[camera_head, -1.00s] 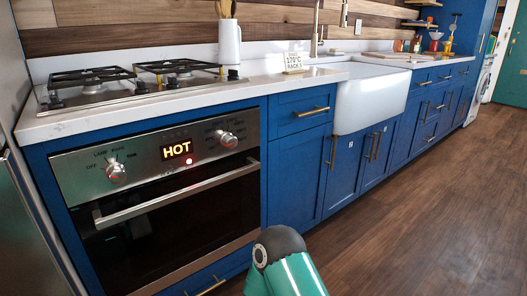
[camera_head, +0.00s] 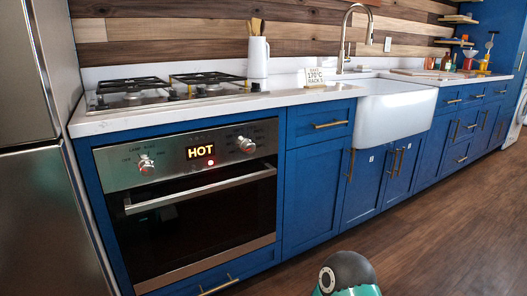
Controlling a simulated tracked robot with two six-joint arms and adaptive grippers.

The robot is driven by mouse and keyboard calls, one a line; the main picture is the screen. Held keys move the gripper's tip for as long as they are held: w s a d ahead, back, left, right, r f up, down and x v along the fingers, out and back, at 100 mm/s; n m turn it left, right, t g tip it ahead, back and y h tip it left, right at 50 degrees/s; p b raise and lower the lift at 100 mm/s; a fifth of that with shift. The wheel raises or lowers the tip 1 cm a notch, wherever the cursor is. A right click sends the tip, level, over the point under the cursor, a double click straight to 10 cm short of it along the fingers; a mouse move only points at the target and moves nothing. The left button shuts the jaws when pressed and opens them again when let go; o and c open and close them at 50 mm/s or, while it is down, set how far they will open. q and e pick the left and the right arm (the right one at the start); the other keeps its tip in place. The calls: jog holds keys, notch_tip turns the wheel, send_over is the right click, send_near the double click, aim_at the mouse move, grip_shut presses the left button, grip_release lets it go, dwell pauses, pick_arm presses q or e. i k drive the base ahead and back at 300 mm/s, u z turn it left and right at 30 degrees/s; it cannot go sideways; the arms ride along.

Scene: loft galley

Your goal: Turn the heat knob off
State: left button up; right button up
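The built-in oven (camera_head: 205,215) has a steel control panel (camera_head: 115,168) with two round knobs. The left knob (camera_head: 146,164) has printed labels around it, among them words that look like OFF, LAMP and BAKE. The right knob (camera_head: 246,145) has smaller marks that I cannot read, so its exact setting is unclear. Between them a display (camera_head: 201,152) glows HOT, with a lit red light (camera_head: 211,163) below its right end. Neither of my grippers is in view. Only a teal and black part of my arm shows at the bottom edge, well apart from the knobs.
A bar handle (camera_head: 200,192) crosses the oven door. A gas hob (camera_head: 165,88) sits on the white counter above, with a utensil jug (camera_head: 258,58) and a small sign (camera_head: 314,78). A fridge (camera_head: 50,150) stands at left. The wooden floor (camera_head: 430,240) at right is clear.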

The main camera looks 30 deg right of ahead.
aim_at(246, 146)
jog(key=i, duration=1)
